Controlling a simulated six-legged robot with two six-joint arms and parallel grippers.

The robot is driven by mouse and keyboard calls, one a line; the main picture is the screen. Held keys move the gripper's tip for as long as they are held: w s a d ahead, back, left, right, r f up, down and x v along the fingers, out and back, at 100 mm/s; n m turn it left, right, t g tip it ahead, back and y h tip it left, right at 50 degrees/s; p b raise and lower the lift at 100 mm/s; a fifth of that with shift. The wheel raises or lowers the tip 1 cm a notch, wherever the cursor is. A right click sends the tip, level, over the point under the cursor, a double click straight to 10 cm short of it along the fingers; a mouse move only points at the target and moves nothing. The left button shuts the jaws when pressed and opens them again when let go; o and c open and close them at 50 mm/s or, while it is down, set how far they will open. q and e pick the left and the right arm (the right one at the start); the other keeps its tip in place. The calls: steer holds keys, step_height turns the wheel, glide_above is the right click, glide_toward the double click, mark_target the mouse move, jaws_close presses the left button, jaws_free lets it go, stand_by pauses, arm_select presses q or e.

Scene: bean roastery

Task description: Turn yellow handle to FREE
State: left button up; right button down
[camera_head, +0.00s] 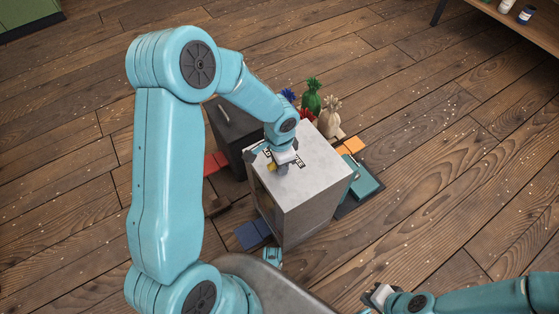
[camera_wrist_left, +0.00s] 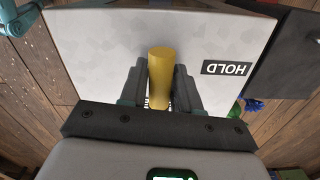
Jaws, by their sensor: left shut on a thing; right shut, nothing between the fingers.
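The yellow handle (camera_head: 271,168) is on the top of a pale grey box (camera_head: 315,165). In the left wrist view the handle (camera_wrist_left: 161,66) stands between the two dark fingers of my left gripper (camera_wrist_left: 160,92), which is shut on it. A black label reading HOLD (camera_wrist_left: 227,68) shows upside down to the right of the handle. Other black lettering lies behind the fingers and is too covered to read. In the head view my left gripper (camera_head: 280,163) hides part of the box top. My right gripper (camera_head: 376,296) is shut and empty, low over the floor, away from the box.
A dark box (camera_head: 232,130) stands behind and left of the grey box. Coloured flat pieces, such as a blue one (camera_head: 253,235), lie around. Open wooden floor surrounds this.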

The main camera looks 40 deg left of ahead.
arm_select(q)
steer(key=shift+o, duration=0.2)
steer(key=shift+m, duration=0.4)
steer(key=o, duration=1)
steer(key=shift+c, duration=0.2)
steer(key=shift+r, duration=0.1)
step_height(320, 180, up, 16)
steer(key=p, duration=0.5)
steer(key=shift+s, duration=0.1)
